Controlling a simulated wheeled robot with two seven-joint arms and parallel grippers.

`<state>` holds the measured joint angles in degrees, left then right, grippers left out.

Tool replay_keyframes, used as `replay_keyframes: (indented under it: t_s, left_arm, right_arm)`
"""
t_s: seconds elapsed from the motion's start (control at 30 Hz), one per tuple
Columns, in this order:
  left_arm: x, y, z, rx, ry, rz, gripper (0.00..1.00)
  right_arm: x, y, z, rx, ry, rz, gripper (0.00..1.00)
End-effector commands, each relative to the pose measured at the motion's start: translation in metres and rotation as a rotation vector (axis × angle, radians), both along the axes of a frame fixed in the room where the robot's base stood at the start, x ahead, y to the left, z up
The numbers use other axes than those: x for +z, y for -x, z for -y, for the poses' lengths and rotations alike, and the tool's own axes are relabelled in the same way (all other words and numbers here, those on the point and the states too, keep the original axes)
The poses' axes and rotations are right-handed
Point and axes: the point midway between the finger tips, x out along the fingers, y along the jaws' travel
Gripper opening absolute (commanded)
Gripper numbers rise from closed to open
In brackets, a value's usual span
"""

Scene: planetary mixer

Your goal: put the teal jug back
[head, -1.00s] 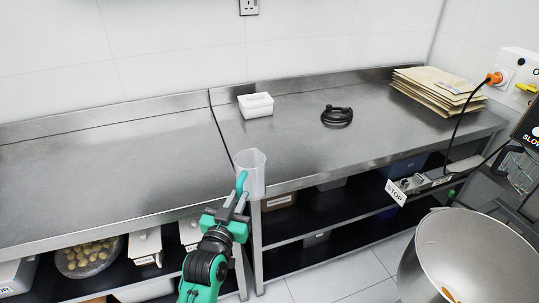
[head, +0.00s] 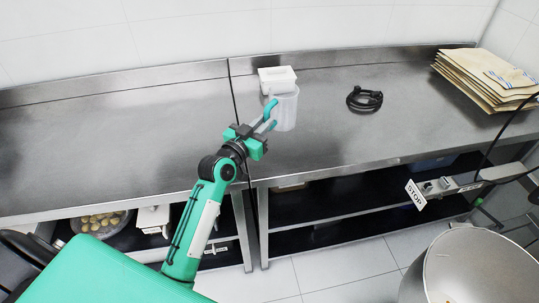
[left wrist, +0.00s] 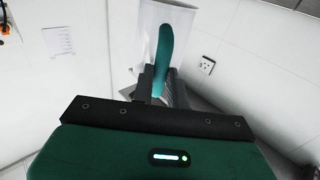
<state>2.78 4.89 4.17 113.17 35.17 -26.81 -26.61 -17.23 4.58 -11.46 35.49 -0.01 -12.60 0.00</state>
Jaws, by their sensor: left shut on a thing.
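The teal jug is a clear, whitish beaker (head: 286,110) with a teal handle (head: 270,108). My left gripper (head: 266,124) is shut on that handle and holds the jug upright over the steel counter, in front of a white tub. I cannot tell whether the jug's base touches the counter. In the left wrist view the teal handle (left wrist: 164,45) stands between the fingers (left wrist: 160,82), with the clear jug wall (left wrist: 150,22) behind it. My right gripper is not in view.
The white lidded tub (head: 277,76) stands just behind the jug. A coiled black cable (head: 364,99) and a stack of paper sacks (head: 487,78) lie to the right. A steel mixing bowl (head: 470,270) stands at lower right. The counter's left part (head: 120,140) is clear.

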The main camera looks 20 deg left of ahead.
Motion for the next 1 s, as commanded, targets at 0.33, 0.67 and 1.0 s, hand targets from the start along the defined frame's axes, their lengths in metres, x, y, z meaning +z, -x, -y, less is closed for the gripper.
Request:
replay_keyframes:
  t_s: [0.33, 0.67, 1.0]
  left_arm:
    - [-0.088, 0.0, -0.001, 0.001, -0.003, -0.001, 0.0]
    - [-0.125, 0.0, -0.001, 0.001, -0.004, 0.0, 0.0]
    - [-0.147, -0.001, 0.0, 0.002, -0.001, 0.002, 0.0]
  right_arm:
    - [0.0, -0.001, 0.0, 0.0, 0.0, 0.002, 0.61]
    - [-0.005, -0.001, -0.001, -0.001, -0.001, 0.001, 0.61]
    - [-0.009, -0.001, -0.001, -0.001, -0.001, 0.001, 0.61]
